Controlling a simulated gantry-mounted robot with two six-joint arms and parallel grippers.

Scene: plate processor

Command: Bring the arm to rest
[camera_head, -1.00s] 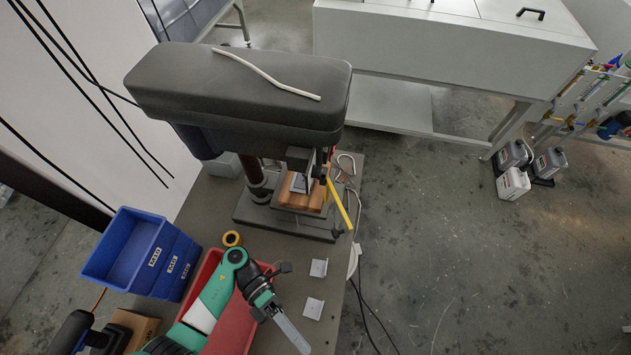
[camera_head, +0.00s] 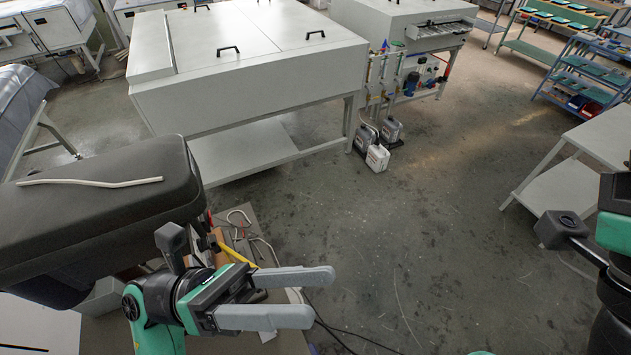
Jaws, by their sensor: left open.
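My left gripper (camera_head: 318,295) is at the lower left of the head view, on its green and black arm. Its two grey fingers point right, stand apart and hold nothing. It is in front of the black-topped drill-press-like machine (camera_head: 90,215), over the edge of its workbench. On the right edge, part of my right arm (camera_head: 612,250) shows in black and green; its gripper fingers are not in the picture.
A large grey cabinet (camera_head: 250,75) stands at the back, with jugs (camera_head: 377,158) beside it on the floor. A grey table (camera_head: 570,185) and blue shelves (camera_head: 590,75) are at the right. The bench (camera_head: 240,345) is at lower left. The middle floor is clear.

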